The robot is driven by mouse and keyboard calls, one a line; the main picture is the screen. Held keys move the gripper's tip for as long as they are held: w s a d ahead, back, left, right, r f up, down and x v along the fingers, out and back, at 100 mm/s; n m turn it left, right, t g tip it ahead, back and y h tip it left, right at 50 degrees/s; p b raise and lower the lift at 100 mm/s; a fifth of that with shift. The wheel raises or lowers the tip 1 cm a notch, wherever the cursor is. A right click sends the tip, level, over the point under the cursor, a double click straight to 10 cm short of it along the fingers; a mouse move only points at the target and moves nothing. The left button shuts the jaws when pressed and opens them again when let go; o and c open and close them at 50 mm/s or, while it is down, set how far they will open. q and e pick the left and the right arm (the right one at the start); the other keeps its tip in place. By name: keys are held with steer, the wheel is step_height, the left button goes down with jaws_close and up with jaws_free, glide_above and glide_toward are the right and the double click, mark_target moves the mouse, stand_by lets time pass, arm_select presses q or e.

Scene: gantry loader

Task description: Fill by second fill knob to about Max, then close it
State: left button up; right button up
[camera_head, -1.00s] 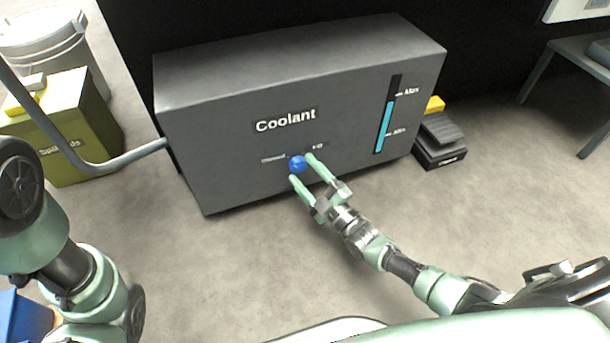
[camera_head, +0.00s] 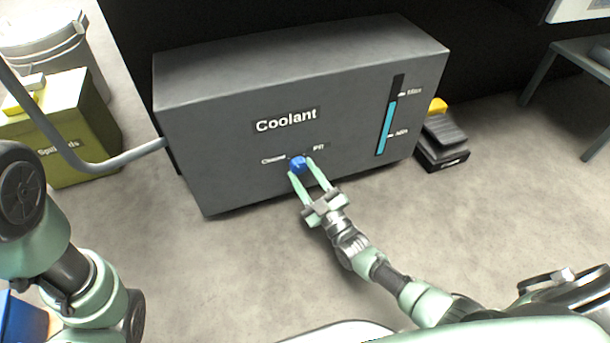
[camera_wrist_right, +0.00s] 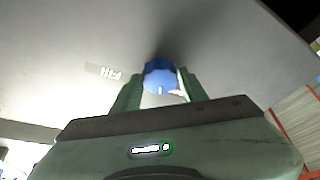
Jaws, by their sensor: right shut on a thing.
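The grey Coolant tank (camera_head: 240,100) stands ahead with a blue fill knob (camera_head: 298,163) low on its front, between the labels Closed and Fill. My right gripper (camera_head: 302,168) is shut on the knob, one finger on each side. The right wrist view also shows the knob (camera_wrist_right: 160,76) between the green fingers (camera_wrist_right: 157,88), with a small white mark on its lower edge. The gauge (camera_head: 386,128) on the tank's right has cyan liquid standing well above Min and slightly below Max. My left gripper is out of view; only its arm shows at the left.
An olive box (camera_head: 75,135) and a white bucket (camera_head: 60,55) stand left of the tank. A grey pipe (camera_head: 110,163) runs to the tank's left side. A black pedal-like unit (camera_head: 443,145) sits by its right end. The floor in front is mostly clear.

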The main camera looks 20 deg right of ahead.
steer(key=shift+m, duration=0.5)
steer(key=o, duration=1.4)
steer(key=p+v, duration=0.3)
steer(key=v, duration=0.5)
steer(key=shift+w+a+f, duration=0.1)
